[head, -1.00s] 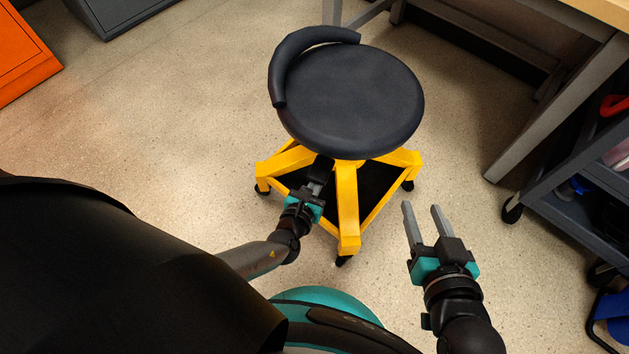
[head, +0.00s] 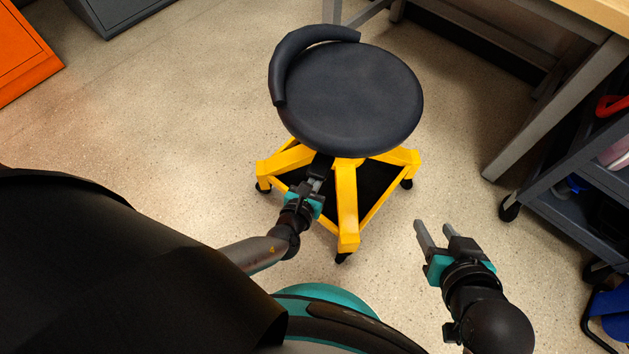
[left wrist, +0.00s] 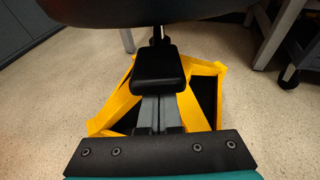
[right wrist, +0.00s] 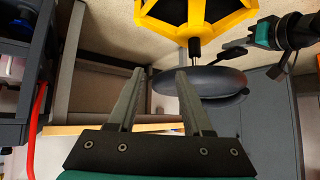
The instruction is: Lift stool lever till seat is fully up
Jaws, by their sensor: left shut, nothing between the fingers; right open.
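The stool has a round dark seat (head: 350,98) with a curved backrest (head: 285,62) and a yellow base (head: 347,205) on casters. Its lever ends in a black paddle (left wrist: 158,70) below the seat; in the head view the lever (head: 323,163) shows only partly. My left gripper (head: 317,180) is shut and empty at the lever. In the left wrist view its fingers (left wrist: 158,108) reach forward to the paddle, tips hidden behind or under it; contact cannot be told. My right gripper (head: 433,227) is open and empty, right of the base. The stool also shows upside down in the right wrist view (right wrist: 200,82).
A grey cart (head: 560,190) with items stands at the right, below a workbench (head: 595,12) with grey legs. An orange cabinet (head: 22,55) and a grey one (head: 115,12) are at the upper left. The floor left of the stool is clear.

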